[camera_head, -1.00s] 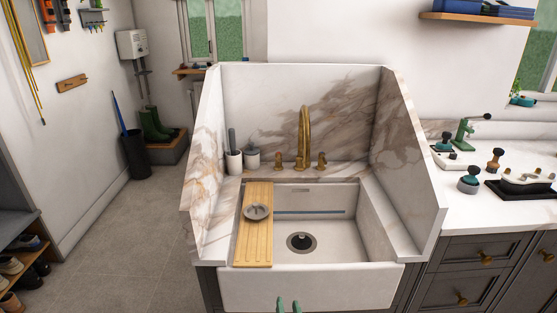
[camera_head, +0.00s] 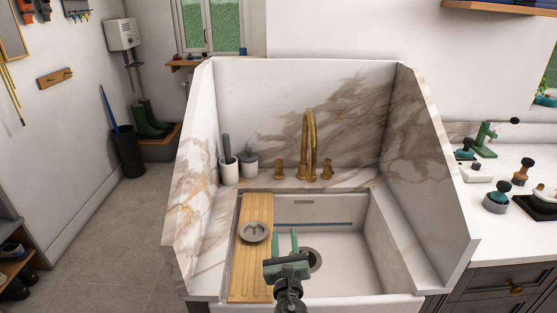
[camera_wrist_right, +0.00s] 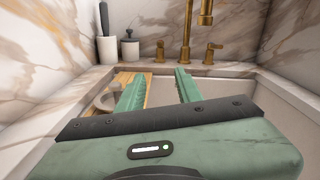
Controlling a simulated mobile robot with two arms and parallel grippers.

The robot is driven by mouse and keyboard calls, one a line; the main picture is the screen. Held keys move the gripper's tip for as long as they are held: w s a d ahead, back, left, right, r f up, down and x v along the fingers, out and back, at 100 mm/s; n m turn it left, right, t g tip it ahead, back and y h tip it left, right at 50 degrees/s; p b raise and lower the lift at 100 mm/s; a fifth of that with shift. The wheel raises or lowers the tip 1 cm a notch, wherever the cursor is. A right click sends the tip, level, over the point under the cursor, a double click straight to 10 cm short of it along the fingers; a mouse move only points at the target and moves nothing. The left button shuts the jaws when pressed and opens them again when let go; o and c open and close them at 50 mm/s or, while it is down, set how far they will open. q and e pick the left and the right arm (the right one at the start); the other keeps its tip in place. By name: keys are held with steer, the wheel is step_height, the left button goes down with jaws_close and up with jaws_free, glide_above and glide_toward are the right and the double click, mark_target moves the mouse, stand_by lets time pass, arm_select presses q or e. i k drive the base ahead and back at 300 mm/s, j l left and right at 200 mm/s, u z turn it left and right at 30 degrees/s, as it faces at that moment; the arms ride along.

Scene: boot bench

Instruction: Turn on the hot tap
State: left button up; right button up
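A brass tap with a tall curved spout (camera_head: 311,140) stands at the back of the white sink (camera_head: 345,273). It has a left handle (camera_head: 278,169) and a right handle (camera_head: 327,169); I see no marking for hot or cold. In the right wrist view, the left handle (camera_wrist_right: 160,51) and right handle (camera_wrist_right: 210,53) stand beyond the fingers. My right gripper (camera_head: 285,240) is over the sink basin, in front of the tap and apart from both handles. Its green fingers are apart, with nothing between them. My left gripper is not in view.
A wooden board (camera_head: 250,273) with a round grey item (camera_head: 255,232) lies across the sink's left side. Two pots (camera_head: 229,172) stand at the back left. Tall marble panels (camera_head: 425,170) flank the sink. The space above the basin's right half is clear.

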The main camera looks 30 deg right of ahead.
mark_target(278, 162)
steer(key=i+l, duration=0.3)
steer(key=i, duration=0.15)
steer(key=i+l, duration=0.3)
steer(key=i, duration=0.1)
